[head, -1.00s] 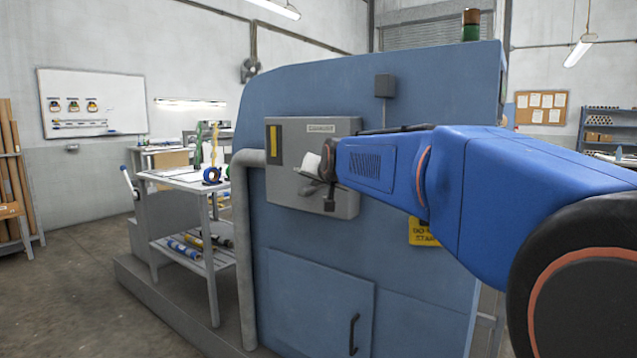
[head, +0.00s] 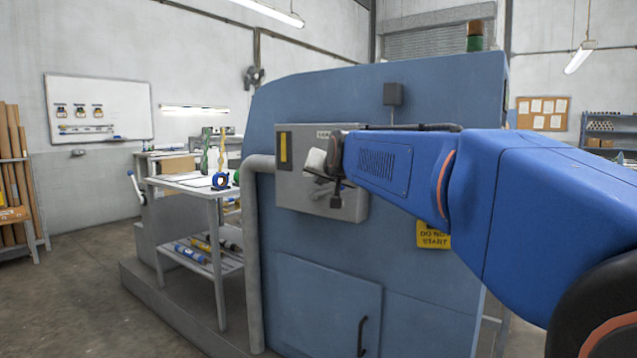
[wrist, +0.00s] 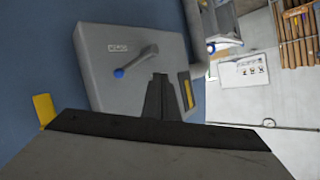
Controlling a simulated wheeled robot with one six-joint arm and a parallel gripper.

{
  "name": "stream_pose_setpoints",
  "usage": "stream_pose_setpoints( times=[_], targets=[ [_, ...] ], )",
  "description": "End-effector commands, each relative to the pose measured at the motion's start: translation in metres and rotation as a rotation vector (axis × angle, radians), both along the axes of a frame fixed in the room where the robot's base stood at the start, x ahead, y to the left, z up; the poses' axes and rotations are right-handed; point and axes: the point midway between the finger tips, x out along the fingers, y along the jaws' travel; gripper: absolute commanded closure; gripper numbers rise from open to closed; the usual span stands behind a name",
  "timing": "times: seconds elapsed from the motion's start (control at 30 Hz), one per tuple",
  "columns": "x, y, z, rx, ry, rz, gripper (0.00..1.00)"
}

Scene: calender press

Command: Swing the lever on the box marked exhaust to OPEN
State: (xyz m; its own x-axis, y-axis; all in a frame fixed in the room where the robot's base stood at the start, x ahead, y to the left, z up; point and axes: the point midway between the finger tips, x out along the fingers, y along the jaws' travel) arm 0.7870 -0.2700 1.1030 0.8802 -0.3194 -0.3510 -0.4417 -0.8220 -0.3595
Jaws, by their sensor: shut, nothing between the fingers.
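A grey box (head: 284,196) is mounted on the blue machine, with a yellow strip at its left and a white label, partly covered by my arm. In the wrist view the box (wrist: 98,78) appears turned, and its label (wrist: 117,47) is too small to read. A grey lever (wrist: 143,62) with a blue knob (wrist: 119,73) sticks out from its face near the label. My gripper (wrist: 161,78) is shut and empty, its fingertips in front of the box beside the lever, apart from the knob. Whether they touch the lever I cannot tell.
The blue machine (head: 310,240) fills the middle, with a vertical pipe (head: 253,260) left of the box and a yellow sign (head: 433,234) below right. A work table (head: 200,187) with tools stands at the left. Open floor (head: 90,270) lies at the front left.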

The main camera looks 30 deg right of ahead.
Motion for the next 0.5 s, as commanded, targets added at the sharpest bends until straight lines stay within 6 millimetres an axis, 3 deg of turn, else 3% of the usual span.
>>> stream_pose_setpoints(
  times=[0.3, 0.5],
  targets=[
    [-0.044, 0.015, 0.012, -0.001, -0.002, 0.000, 1.00],
    [-0.059, 0.020, 0.016, 0.000, -0.001, 0.001, 1.00]
  ],
)
